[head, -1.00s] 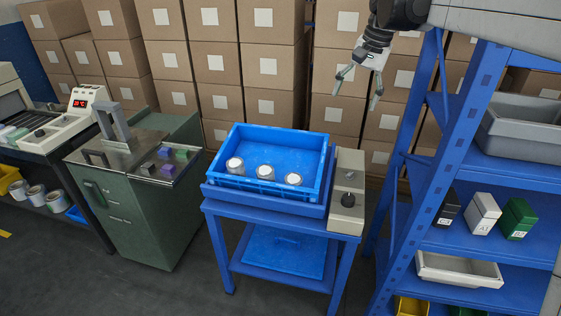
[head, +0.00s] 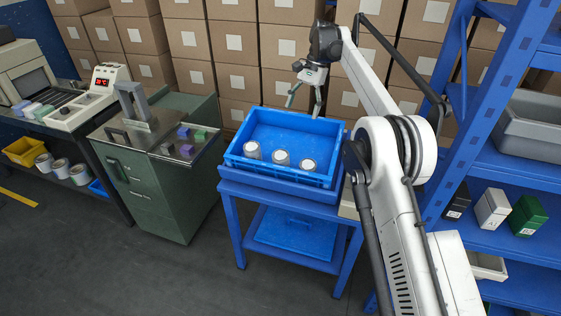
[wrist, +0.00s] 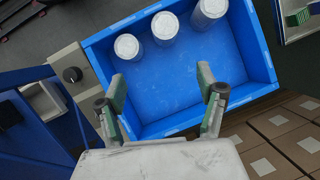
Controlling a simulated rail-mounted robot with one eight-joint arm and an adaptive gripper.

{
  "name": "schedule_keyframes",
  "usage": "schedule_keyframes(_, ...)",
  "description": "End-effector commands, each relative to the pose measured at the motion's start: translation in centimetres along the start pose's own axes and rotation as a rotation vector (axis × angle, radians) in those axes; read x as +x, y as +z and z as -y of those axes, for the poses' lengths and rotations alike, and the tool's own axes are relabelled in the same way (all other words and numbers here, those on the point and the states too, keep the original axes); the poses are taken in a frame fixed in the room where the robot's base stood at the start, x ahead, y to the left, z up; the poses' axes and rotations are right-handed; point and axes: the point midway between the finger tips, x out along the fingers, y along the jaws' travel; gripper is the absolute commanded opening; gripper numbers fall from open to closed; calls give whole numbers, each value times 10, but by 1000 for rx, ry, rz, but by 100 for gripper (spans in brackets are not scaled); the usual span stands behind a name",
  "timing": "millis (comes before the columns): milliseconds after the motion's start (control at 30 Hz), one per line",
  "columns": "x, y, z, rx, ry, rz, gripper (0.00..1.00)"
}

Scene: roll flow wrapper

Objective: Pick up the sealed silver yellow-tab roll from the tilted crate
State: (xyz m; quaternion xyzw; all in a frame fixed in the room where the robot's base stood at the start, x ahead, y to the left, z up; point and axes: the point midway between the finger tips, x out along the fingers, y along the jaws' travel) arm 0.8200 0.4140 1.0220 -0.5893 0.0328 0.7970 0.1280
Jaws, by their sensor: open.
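A blue tilted crate (head: 232,157) sits on a blue stand. Three silver-white rolls stand in a row along its near, lower side: a left roll (head: 252,150), a middle roll (head: 281,158) and a right roll (head: 307,165). In the wrist view they appear as a left roll (wrist: 127,47), a middle roll (wrist: 165,27) and a right roll (wrist: 209,12). I cannot make out a yellow tab on any of them. My gripper (head: 303,103) is open and empty above the crate's back right; its fingers (wrist: 164,95) span the bare crate floor, apart from the rolls.
A control box with a black knob (wrist: 72,75) is beside the crate. A blue shelf (head: 471,165) with boxes and grey bins stands to the right. A green cabinet (head: 155,190) holds small coloured blocks at left. Stacked cartons (head: 235,42) line the back.

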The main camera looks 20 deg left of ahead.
Motion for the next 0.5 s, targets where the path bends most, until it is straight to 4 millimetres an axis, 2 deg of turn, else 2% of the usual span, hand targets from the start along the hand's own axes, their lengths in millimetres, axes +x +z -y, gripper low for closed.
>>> schedule_keyframes(100, 27, 2, 14, 8, 20, 35, 70)
schedule_keyframes(200, 44, 5, 20, 14, 33, 58, 70)
schedule_keyframes(500, 67, 9, 26, 22, 48, 84, 70)
